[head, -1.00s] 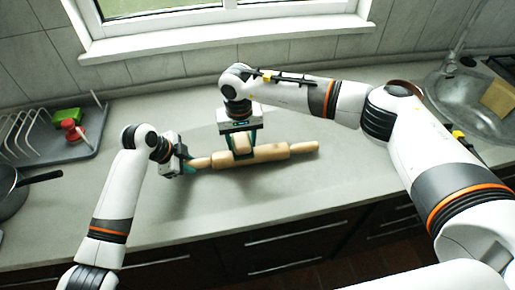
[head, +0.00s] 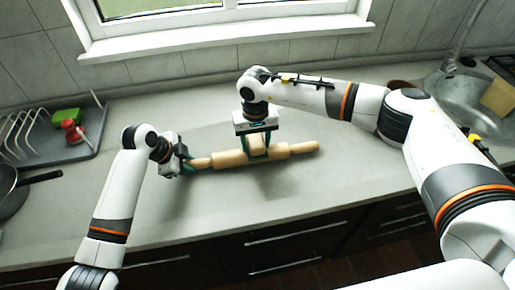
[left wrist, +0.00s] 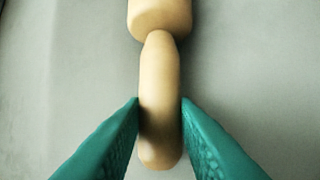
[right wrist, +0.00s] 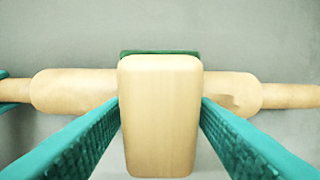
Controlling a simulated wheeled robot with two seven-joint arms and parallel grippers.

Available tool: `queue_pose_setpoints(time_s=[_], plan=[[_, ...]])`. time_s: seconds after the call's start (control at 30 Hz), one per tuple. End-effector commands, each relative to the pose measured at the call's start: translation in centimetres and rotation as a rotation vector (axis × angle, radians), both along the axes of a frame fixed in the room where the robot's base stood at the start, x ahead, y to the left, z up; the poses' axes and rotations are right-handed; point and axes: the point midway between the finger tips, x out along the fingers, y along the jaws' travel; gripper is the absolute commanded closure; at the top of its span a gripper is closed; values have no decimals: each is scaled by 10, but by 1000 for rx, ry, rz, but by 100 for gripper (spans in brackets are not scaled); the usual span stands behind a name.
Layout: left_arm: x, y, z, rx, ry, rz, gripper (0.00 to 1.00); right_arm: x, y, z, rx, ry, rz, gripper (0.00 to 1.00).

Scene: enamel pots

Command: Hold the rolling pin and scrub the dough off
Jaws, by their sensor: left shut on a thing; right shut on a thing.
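The wooden rolling pin (head: 290,149) lies across the counter, its right handle pointing right. My left gripper (head: 188,164) is shut on the pin's left handle; the left wrist view shows its green fingers (left wrist: 160,105) on either side of the handle. My right gripper (head: 259,152) is shut on a wooden-backed scrubber (right wrist: 160,120) with a green edge, above the middle of the pin's roller. A small, slightly darker patch, maybe dough, (right wrist: 230,99) shows on the roller right of the scrubber. The scrubber hides the roller's middle, and I cannot tell whether it touches.
A dish rack (head: 45,150) with a green item (head: 66,116) and a red item (head: 73,131) stands at the left, by a dark pan (head: 14,193). A sink (head: 460,100) is at the back right. The counter around the pin is clear.

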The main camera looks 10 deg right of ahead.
Motion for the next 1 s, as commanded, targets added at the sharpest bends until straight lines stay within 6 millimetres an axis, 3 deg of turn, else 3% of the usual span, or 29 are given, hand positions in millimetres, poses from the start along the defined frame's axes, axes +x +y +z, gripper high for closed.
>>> queue_pose_setpoints(time_s=[0.27,0.7,0.87,1.0], plan=[[0,0,1,-1,-1,0,94,0,-15,1,0,-1,-1,66],[0,0,0,-1,-1,0,94,-1,-60,-2,0,-1,-1,66],[0,0,1,-1,-1,0,94,-2,-59,-2,1,-1,2,66],[0,0,1,-1,-1,0,94,-1,-45,-3,1,0,4,66]])
